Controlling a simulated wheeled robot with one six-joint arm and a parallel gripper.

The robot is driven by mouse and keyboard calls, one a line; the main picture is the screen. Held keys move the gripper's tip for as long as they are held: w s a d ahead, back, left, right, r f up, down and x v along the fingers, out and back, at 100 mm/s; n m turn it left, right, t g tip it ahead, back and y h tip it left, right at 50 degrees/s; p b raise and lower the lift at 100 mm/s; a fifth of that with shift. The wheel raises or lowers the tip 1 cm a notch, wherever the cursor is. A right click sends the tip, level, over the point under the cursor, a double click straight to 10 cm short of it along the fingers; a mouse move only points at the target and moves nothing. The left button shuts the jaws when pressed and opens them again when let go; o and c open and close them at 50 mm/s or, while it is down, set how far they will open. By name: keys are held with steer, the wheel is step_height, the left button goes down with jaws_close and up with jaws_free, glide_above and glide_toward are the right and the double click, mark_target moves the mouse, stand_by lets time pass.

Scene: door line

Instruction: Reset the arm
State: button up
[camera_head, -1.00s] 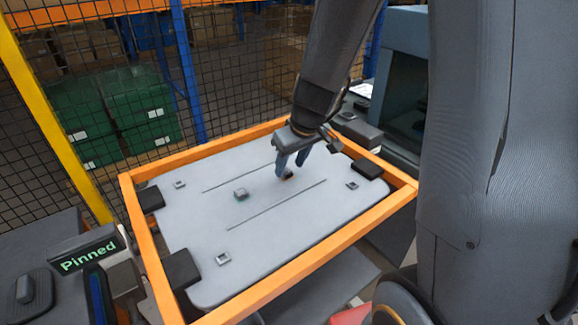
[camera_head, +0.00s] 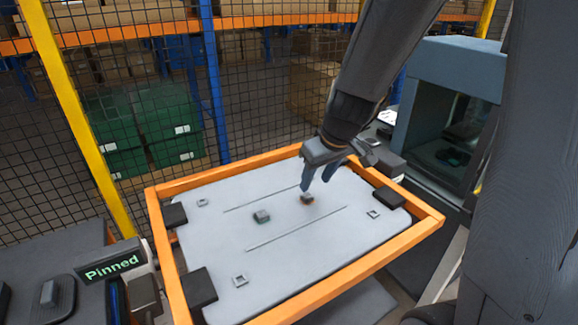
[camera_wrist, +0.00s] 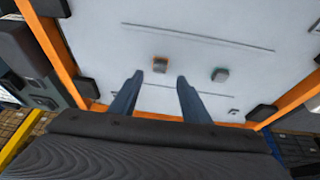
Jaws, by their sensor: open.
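My gripper (camera_head: 319,183) hangs over the right half of a white panel (camera_head: 290,265) set in an orange frame (camera_head: 335,282). In the wrist view its two blue-grey fingers (camera_wrist: 158,78) are spread apart with nothing between them.
Black clamps (camera_head: 200,287) grip the panel's corners. A sign reading "Pinned" (camera_head: 112,267) stands at the left. A grey machine with an open bay (camera_head: 455,95) stands at the right. A mesh fence (camera_head: 270,90) with a yellow post (camera_head: 80,120) runs behind.

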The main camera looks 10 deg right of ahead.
steer(key=s+f+m+g, duration=0.1)
steer(key=s, duration=0.3)
steer(key=s+f+m+b, duration=0.1)
steer(key=s+f, duration=0.1)
steer(key=s, duration=0.2)
steer(key=s+a+f+m+g+b, duration=0.1)
steer(key=s, duration=0.3)
steer(key=shift+a+f+g+h, duration=0.1)
steer(key=shift+f+g+h, duration=0.05)
steer(key=shift+g+h, duration=0.2)
steer(key=shift+s+f+m, duration=0.1)
steer(key=shift+s+m, duration=0.2)
steer(key=shift+s, duration=0.1)
